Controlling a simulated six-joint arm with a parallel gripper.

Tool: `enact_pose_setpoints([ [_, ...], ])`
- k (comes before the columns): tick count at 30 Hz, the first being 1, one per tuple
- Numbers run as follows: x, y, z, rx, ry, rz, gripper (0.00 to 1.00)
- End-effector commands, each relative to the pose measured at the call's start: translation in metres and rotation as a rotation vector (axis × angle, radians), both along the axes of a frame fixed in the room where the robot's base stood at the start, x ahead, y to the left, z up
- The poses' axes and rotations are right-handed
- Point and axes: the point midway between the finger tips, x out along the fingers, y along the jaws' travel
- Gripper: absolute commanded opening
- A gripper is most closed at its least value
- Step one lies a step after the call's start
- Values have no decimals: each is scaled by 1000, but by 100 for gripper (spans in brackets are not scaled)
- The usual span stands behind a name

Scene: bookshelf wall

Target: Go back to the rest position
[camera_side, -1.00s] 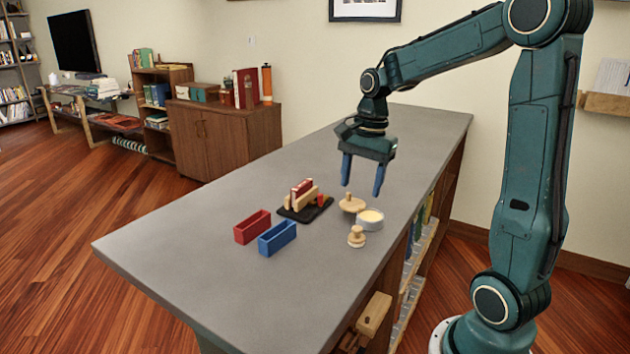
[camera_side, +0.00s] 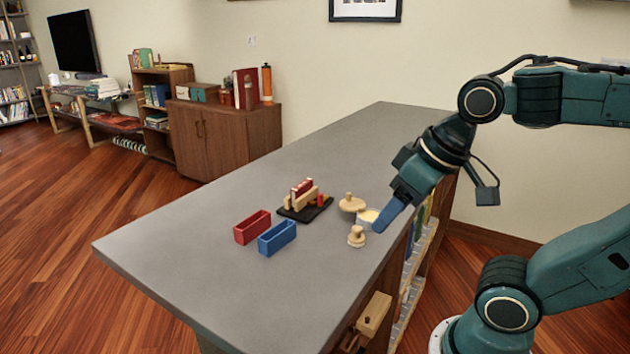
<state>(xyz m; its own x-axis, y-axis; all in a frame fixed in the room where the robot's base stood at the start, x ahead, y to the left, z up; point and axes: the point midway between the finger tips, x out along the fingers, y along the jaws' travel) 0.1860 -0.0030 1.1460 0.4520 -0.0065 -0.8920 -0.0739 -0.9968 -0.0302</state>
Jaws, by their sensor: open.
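My gripper (camera_side: 384,216) is at the right edge of the grey table (camera_side: 200,265), tilted down to the left. Its blue fingers are seen nearly edge-on, open, with nothing seen between them. They overlap the view of a round container with a pale yellow top (camera_side: 365,215), partly hiding it; I cannot tell whether they touch it. The arm is folded back to the right of the table.
A round wooden lid with a knob (camera_side: 351,204) and a wooden knobbed piece (camera_side: 356,237) lie close to the fingers. A black tray (camera_side: 318,209) holds wooden and red pieces. A red box (camera_side: 252,229) and a blue box (camera_side: 277,238) stand left. The table's far end is clear.

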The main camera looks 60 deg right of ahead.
Motion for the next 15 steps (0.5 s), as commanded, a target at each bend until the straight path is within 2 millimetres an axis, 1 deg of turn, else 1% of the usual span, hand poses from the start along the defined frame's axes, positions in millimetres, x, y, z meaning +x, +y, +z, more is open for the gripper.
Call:
enact_pose_setpoints([
  [4,-7,3,-2,-28,-21,67,58],
  [15,-7,3,-2,-31,-23,75,58],
])
